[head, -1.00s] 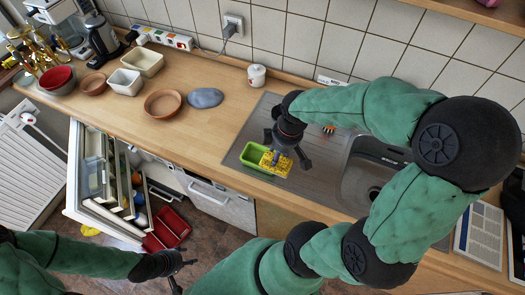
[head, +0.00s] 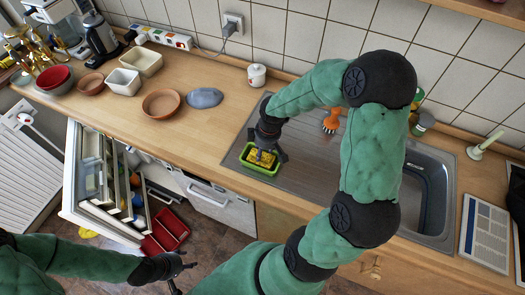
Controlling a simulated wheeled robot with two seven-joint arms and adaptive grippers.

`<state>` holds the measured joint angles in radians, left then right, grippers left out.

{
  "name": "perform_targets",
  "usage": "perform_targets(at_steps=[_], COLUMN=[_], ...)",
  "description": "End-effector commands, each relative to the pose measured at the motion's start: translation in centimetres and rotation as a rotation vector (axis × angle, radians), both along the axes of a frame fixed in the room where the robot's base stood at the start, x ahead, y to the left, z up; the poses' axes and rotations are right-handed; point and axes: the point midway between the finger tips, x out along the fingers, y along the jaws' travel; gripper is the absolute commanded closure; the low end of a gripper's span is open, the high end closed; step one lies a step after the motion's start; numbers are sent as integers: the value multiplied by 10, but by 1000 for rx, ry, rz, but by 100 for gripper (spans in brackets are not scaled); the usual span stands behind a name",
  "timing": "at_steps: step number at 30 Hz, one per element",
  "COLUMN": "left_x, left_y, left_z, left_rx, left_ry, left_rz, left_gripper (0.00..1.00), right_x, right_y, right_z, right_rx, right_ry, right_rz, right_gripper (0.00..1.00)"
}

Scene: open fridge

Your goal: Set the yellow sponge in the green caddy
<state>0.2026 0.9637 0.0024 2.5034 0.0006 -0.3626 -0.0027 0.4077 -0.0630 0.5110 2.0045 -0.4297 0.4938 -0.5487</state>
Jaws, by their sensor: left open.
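The green caddy (head: 247,165) stands on the steel sink surround near the counter's front edge. The yellow sponge (head: 257,164) shows within the caddy's rim, partly hidden by my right gripper; I cannot tell whether it rests on the caddy floor. My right gripper (head: 265,156) points down right over the sponge and caddy. Its fingertips are small and partly hidden, so its grip on the sponge is unclear. My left gripper (head: 180,271) is open and empty, low at the bottom left, away from the counter, above the floor.
A grey stone-like lump (head: 205,98), a terracotta bowl (head: 161,104) and a lidded white jar (head: 257,76) stand on the counter. An orange brush (head: 331,121) lies behind my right arm. The sink basin (head: 428,200) is right. Open drawers (head: 100,190) stand lower left.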

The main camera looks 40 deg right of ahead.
Motion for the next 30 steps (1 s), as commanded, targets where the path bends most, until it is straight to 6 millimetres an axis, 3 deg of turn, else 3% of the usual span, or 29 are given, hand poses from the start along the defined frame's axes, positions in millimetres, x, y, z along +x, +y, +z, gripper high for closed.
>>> perform_targets(at_steps=[12,13,15,26,30], left_x=[0,0,0,0,0], left_y=[0,0,0,0,0], left_z=[-4,-4,-3,-2,2], left_rx=[0,0,0,0,0], left_ry=[0,0,0,0,0], left_rz=[0,0,0,0,0], left_gripper=[48,48,48,48,48], right_x=[0,0,0,0,0], right_y=[0,0,0,0,-1], right_z=[-8,-8,-7,-6,5], right_rx=[0,0,0,0,-2], right_ry=[-1,-1,-1,-1,-4], right_rz=[0,0,0,0,-2], right_gripper=[96,55,36,35,35])
